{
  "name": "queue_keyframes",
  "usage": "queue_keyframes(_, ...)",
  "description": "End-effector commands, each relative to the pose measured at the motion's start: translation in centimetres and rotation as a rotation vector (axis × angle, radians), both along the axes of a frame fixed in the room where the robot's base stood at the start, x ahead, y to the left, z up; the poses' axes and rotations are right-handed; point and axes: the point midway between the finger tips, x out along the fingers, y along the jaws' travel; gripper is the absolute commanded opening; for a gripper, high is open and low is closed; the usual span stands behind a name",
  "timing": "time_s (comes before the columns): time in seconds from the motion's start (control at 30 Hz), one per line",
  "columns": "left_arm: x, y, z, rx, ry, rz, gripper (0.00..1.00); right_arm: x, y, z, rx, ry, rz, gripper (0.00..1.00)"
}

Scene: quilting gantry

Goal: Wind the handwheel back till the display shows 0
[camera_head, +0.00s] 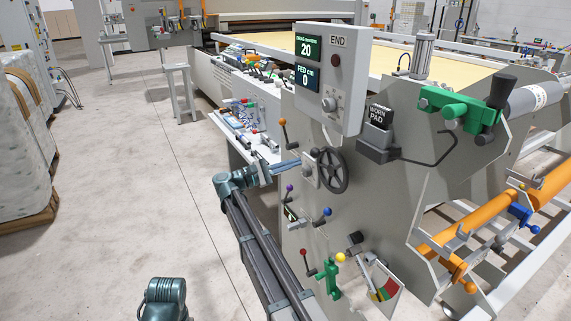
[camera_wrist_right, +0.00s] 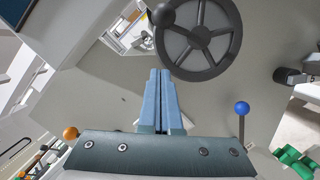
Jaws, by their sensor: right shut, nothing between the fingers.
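The dark handwheel (camera_head: 333,170) is mounted on the grey end panel of the machine. It fills the top of the right wrist view (camera_wrist_right: 199,38), where its spokes, rim and round crank knob (camera_wrist_right: 163,16) show. The control box carries two displays: the lower one, FED cm (camera_head: 306,77), reads 0, and the upper one, DRAG (camera_head: 306,47), reads 20. My right gripper (camera_head: 297,164) is shut and empty, left of the wheel. In the right wrist view its blue fingers (camera_wrist_right: 160,73) lie together just below the wheel rim, apparently not gripping it. My left gripper is not in view.
An orange-knobbed lever (camera_head: 283,124) is above my right gripper, and a blue-knobbed lever (camera_head: 326,212) below the wheel. A WORN PAD block (camera_head: 378,140) sits right of the wheel. A tool-covered shelf (camera_head: 240,125) is at left. The floor (camera_head: 130,180) at left is clear.

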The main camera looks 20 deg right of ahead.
Motion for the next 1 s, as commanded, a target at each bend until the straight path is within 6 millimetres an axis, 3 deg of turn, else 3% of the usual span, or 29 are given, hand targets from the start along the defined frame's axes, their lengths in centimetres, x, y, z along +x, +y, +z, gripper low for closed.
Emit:
queue_keyframes(0.23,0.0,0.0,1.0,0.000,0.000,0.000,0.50,-0.6,-5.0,1.0,-0.001,0.000,-0.002,0.00)
queue_keyframes(0.5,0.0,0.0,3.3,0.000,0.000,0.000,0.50,-3.1,-5.0,3.3,0.000,0.000,0.000,0.00)
queue_keyframes(1.0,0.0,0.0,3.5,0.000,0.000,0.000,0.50,-3.5,-5.0,3.5,0.000,0.000,0.000,0.00)
